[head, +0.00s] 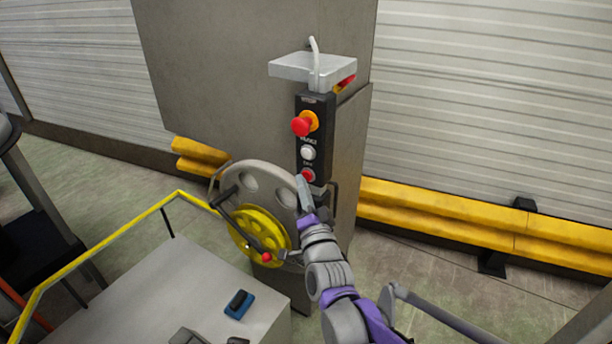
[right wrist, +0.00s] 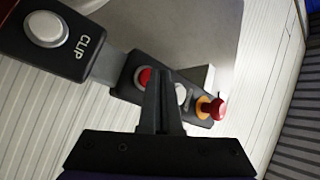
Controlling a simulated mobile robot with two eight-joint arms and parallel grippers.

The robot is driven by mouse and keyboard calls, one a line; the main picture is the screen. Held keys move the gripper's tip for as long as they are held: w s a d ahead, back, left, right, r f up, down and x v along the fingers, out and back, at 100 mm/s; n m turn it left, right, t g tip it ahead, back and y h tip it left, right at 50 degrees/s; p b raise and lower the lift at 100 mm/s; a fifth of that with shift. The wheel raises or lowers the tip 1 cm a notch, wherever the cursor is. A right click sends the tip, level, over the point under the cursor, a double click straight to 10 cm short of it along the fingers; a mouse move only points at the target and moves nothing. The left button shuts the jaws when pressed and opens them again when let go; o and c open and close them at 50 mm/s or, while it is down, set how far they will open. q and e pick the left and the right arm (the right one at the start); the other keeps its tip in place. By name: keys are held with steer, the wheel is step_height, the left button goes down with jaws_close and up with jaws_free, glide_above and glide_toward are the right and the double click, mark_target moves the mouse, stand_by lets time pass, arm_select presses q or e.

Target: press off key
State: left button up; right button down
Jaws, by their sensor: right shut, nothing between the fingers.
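A black control box (head: 318,105) stands upright on the grey cabinet. Its lowest key there is a red button (head: 308,175), under a white button (head: 307,153) and a red mushroom knob on a yellow base (head: 302,125). My right gripper (head: 301,181) is shut and empty, its tips at the lower end of the box beside the red button. In the right wrist view the shut fingers (right wrist: 158,76) partly cover the red button (right wrist: 144,77); I cannot tell whether they touch it. The button lettering is too small to read. My left gripper is not in view.
A second black box marked CLIP (right wrist: 82,48) with a white button is close by in the right wrist view. A grey disc with a yellow wheel (head: 262,232) stands left of my right arm. A yellow rail (head: 110,243) and yellow barriers (head: 440,210) border the floor.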

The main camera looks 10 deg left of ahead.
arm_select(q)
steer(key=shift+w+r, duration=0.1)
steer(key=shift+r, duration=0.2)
arm_select(e)
steer(key=shift+w+d, duration=0.2)
steer(key=shift+w, duration=0.2)
stand_by(0.4)
stand_by(0.3)
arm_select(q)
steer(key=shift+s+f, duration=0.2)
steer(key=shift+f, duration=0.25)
arm_select(e)
steer(key=shift+s+a, duration=0.3)
steer(key=shift+s, duration=0.55)
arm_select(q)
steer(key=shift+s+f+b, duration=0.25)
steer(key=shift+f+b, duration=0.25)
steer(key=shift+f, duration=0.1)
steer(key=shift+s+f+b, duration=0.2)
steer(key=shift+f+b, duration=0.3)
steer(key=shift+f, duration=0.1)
arm_select(e)
steer(key=s, duration=0.1)
steer(key=s+a, duration=0.1)
steer(key=s, duration=0.2)
steer(key=shift+s+a, duration=0.3)
steer(key=shift+a, duration=0.05)
steer(key=shift+d, duration=0.1)
